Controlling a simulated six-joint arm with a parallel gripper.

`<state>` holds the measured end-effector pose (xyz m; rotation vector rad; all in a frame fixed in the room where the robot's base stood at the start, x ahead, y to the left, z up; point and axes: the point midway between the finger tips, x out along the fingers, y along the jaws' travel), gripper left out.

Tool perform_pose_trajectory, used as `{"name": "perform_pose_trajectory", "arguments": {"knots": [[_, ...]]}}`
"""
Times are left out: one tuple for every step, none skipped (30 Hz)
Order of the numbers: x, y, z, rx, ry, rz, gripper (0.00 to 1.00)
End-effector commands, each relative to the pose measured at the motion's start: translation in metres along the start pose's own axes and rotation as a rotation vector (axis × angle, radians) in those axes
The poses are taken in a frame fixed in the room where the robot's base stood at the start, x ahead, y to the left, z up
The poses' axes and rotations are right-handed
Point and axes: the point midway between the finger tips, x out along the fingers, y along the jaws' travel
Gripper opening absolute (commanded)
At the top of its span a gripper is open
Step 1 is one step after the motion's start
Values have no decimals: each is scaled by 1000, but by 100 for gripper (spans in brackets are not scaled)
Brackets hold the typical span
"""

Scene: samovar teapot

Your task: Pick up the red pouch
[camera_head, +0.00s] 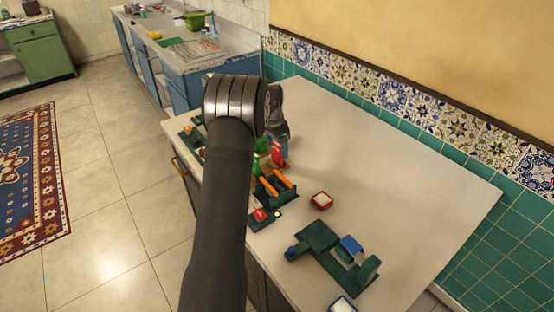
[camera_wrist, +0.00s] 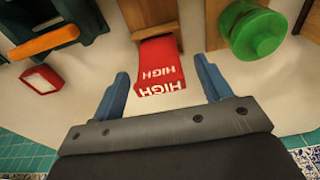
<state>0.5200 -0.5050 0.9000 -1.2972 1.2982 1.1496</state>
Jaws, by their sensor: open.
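The red pouch, with white "HIGH" lettering (camera_wrist: 160,66), is at the upper middle of the wrist view. It reaches down between the two blue fingers, and its far end meets a brown-red wooden piece (camera_wrist: 150,13). In the head view a red patch that looks like the same pouch (camera_head: 278,153) shows just below the end of my arm. My gripper (camera_wrist: 163,90) is open, one finger on each side of the pouch, with visible space to both fingers. In the head view my arm hides most of the gripper.
A green round knob (camera_wrist: 254,32) stands close right of the pouch in the wrist view. Left are an orange bar (camera_wrist: 45,41) on a dark green holder and a small red-and-white box (camera_wrist: 40,79). A green fixture (camera_head: 320,240) stands at the front; the counter's right side (camera_head: 400,180) is clear.

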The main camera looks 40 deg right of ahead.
Motion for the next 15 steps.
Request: {"name": "perform_pose_trajectory", "arguments": {"knots": [[8,0,0,1,0,1,71],[11,0,0,1,1,0,71],[13,0,0,1,2,0,71],[14,0,0,1,2,0,71],[15,0,0,1,2,-1,71],[15,0,0,1,2,-1,71],[14,0,0,1,2,-1,71],[14,0,0,1,2,-1,71],[14,0,0,1,2,-1,71],[14,0,0,1,2,-1,67],[14,0,0,1,2,-1,61],[14,0,0,1,2,-1,53],[14,0,0,1,2,-1,47],[14,0,0,1,2,-1,41],[14,0,0,1,2,-1,34]]}}
